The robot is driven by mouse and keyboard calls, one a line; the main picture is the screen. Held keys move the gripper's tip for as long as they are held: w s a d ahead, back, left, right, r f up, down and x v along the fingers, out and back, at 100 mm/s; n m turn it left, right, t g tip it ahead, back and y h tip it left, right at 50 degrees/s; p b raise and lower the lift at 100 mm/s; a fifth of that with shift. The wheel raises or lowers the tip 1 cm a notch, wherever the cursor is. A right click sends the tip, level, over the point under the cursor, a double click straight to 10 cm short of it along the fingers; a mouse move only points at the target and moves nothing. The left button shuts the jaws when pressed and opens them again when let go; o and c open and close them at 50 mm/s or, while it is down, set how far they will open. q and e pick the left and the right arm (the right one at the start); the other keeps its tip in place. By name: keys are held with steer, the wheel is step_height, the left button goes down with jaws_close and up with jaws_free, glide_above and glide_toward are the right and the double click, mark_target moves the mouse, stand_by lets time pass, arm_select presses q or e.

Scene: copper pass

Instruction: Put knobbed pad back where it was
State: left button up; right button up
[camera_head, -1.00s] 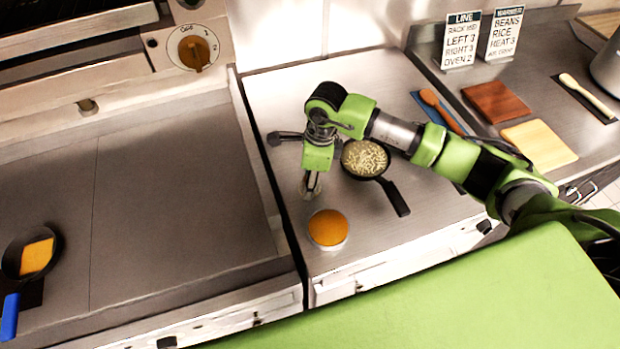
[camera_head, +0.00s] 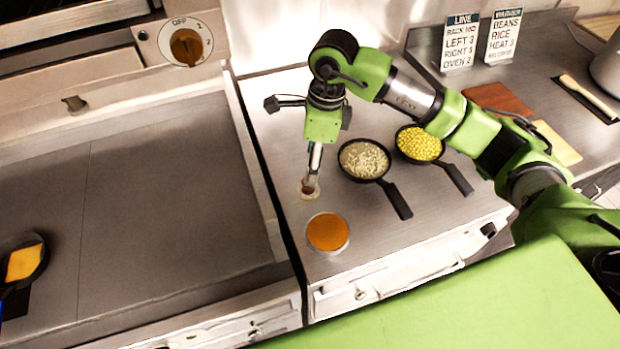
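My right gripper (camera_head: 312,178), on the green arm coming in from the right, points down over the steel counter. At its fingertips is a small round piece with a brown middle and a pale rim, which may be the knobbed pad (camera_head: 309,190). The fingers overlap in this view, so I cannot tell whether they grip it or whether it touches the counter. A round container with an orange top (camera_head: 328,232) stands just in front of it. My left gripper is not in view.
A pan of pale grains (camera_head: 363,160) and a pan of yellow kernels (camera_head: 419,143) stand to the right. A pan with an orange slab (camera_head: 24,262) sits on the wide griddle (camera_head: 160,190). Boards (camera_head: 497,99) and two signs (camera_head: 461,42) are at back right.

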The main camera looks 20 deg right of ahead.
steer(key=shift+s+d+r+b, duration=0.1)
steer(key=shift+r+b, duration=0.1)
steer(key=shift+r, duration=0.65)
steer(key=shift+d+r+b, duration=0.1)
steer(key=shift+r+b, duration=0.05)
steer(key=shift+r, duration=0.65)
